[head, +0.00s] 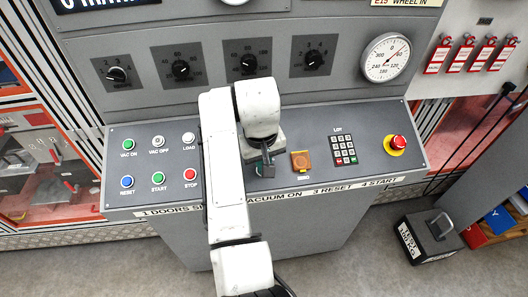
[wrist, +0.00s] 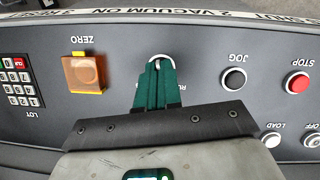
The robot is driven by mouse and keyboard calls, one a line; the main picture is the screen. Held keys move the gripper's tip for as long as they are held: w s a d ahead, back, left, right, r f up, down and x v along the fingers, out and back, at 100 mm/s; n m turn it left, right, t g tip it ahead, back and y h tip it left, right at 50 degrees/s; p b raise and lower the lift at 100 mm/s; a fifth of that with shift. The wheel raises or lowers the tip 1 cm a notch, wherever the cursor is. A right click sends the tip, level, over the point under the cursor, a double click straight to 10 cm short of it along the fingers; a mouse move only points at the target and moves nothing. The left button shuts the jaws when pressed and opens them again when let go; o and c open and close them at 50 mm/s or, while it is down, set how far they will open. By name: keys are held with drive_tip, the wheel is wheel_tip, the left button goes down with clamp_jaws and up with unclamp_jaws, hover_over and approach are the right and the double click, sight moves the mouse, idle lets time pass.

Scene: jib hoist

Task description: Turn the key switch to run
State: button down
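The key switch (wrist: 160,57) shows in the wrist view as a pale round ring on the dark panel, just beyond my fingertips. My gripper (wrist: 158,72) has its two green fingers close together over it, with a thin pale piece, seemingly the key, between the tips. Most of the switch and part of its lettering are hidden by the fingers, so the key's angle cannot be read. In the head view my gripper (head: 265,168) is down at the middle of the sloping panel, and the switch is hidden behind it.
An amber covered ZERO button (wrist: 84,73) and a keypad (wrist: 17,82) lie left of my fingers in the wrist view. A black JOG button (wrist: 234,79) and red STOP button (wrist: 298,83) lie right. An emergency stop (head: 397,143) is at the panel's right.

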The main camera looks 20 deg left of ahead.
drive_tip(key=n+t+p, duration=0.1)
drive_tip(key=n+p, duration=0.2)
drive_tip(key=shift+r+h, duration=0.2)
drive_tip(key=shift+h, duration=0.1)
drive_tip(key=shift+s+a+f+n+t+p, duration=0.15)
drive_tip(key=shift+n+p, duration=0.35)
drive_tip(key=shift+n, duration=0.3)
drive_tip(key=shift+r+n+t+p, duration=0.15)
drive_tip(key=shift+n+p, duration=0.35)
drive_tip(key=shift+n, duration=0.3)
drive_tip(key=shift+f, duration=0.1)
drive_tip(key=c, duration=1.3)
unclamp_jaws()
drive_tip(key=b+v, duration=0.2)
drive_tip(key=v, duration=0.8)
drive_tip(key=shift+s+a+r, duration=0.2)
drive_tip(key=shift+r, duration=0.1)
